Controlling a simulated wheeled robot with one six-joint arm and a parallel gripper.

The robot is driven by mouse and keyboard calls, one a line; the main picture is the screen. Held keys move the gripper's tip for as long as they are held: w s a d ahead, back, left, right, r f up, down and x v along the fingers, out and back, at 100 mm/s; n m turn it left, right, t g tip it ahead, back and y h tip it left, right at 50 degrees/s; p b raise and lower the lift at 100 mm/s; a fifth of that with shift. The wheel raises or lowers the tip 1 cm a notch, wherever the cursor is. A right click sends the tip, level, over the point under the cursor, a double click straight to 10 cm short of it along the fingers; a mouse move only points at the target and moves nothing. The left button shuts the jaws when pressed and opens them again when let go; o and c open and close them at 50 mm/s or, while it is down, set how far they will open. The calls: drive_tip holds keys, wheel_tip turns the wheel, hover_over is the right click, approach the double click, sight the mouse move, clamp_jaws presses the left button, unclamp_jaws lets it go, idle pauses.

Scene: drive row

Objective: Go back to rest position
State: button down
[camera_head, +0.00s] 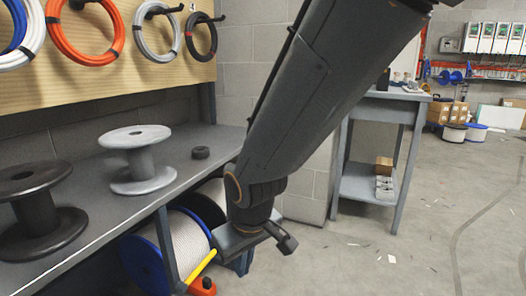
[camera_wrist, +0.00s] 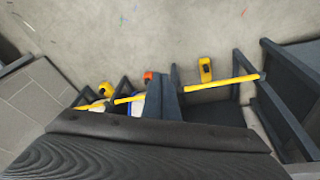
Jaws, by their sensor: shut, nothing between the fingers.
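My arm comes down from the upper right in the head view, bent at the wrist. My gripper (camera_head: 240,240) hangs low beside the bench's front edge, near the blue-flanged cable reel below. Its fingers are hard to make out there. In the wrist view, two dark fingers (camera_wrist: 165,92) seem to lie side by side, shut and empty. A broad dark surface fills the lower part of that view, and I cannot tell what it is.
A blue-flanged reel (camera_head: 188,245) sits below. A side table (camera_head: 397,96) stands behind my arm. The right floor is open.

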drive_tip(key=s+d+r+m+g, duration=0.1)
drive_tip(key=s, duration=0.7)
drive_tip(key=s+d+r+g, duration=0.1)
drive_tip(key=s+d+g, duration=0.1)
drive_tip(key=s, duration=0.5)
drive_tip(key=d+r+m+p, duration=0.3)
drive_tip(key=d+r+p, duration=0.7)
drive_tip(key=r+p, duration=0.3)
drive_tip(key=d+r+m+h+p, duration=0.1)
drive_tip(key=d+r+m+p, duration=0.2)
drive_tip(key=d+r+p, duration=0.7)
wheel_tip(320, 180, up, 3)
drive_tip(key=p, duration=0.7)
drive_tip(key=shift+d+r+m+h+p, duration=0.15)
drive_tip(key=shift+d+m+h+p, duration=0.15)
drive_tip(key=shift+d+m, duration=0.1)
